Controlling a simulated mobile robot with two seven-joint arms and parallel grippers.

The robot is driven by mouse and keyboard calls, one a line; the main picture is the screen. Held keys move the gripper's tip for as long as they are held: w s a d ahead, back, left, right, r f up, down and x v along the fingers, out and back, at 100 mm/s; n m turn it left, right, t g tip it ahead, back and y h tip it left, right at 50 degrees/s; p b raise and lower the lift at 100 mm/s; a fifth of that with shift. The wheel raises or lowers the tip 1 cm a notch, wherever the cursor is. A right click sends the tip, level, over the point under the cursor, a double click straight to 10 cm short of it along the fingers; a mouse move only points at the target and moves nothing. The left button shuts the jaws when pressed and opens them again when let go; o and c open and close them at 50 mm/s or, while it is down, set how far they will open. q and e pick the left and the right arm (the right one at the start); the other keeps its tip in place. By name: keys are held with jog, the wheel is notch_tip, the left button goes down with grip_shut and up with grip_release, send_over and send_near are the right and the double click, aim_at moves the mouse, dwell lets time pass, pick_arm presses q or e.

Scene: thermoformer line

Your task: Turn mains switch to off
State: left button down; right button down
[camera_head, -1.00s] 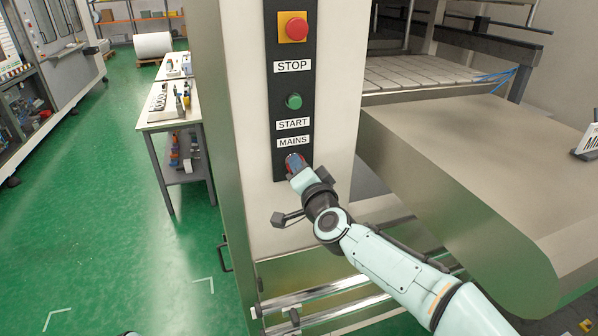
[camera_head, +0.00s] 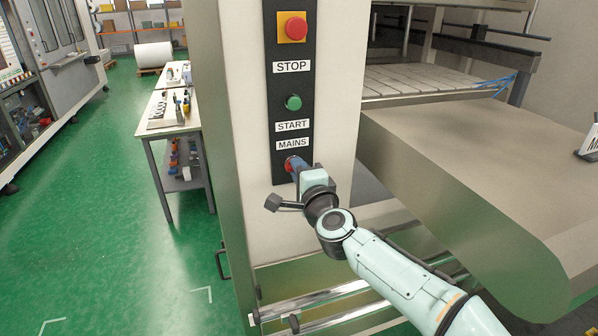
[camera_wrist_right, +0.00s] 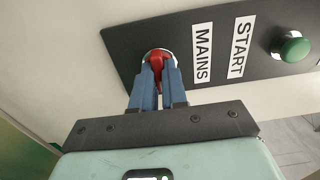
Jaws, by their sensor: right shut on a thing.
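The mains switch is a red knob, clearest in the right wrist view (camera_wrist_right: 157,60), on a pale round base below the MAINS label (camera_head: 292,143). It sits at the lower end of the black control panel (camera_head: 285,80). My right gripper (camera_head: 295,165) is at the knob, and in the right wrist view its two blue fingers (camera_wrist_right: 160,78) are closed on either side of it. In the head view the gripper and wrist hide most of the knob. My left gripper is not in view.
A green start button (camera_head: 293,102) and a red stop button (camera_head: 296,28) sit above the switch on the same panel. A large beige machine cover (camera_head: 480,170) stands to the right of my arm. A workbench (camera_head: 165,112) stands to the left, with open green floor around it.

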jog(key=shift+r, duration=0.1)
dwell(0.3)
jog(key=c, duration=1.2)
grip_release()
jog(key=shift+o, duration=0.2)
jog(key=b+v, duration=0.3)
jog(key=v, duration=1)
jog(key=shift+s+b, duration=0.15)
jog(key=shift+b, duration=0.2)
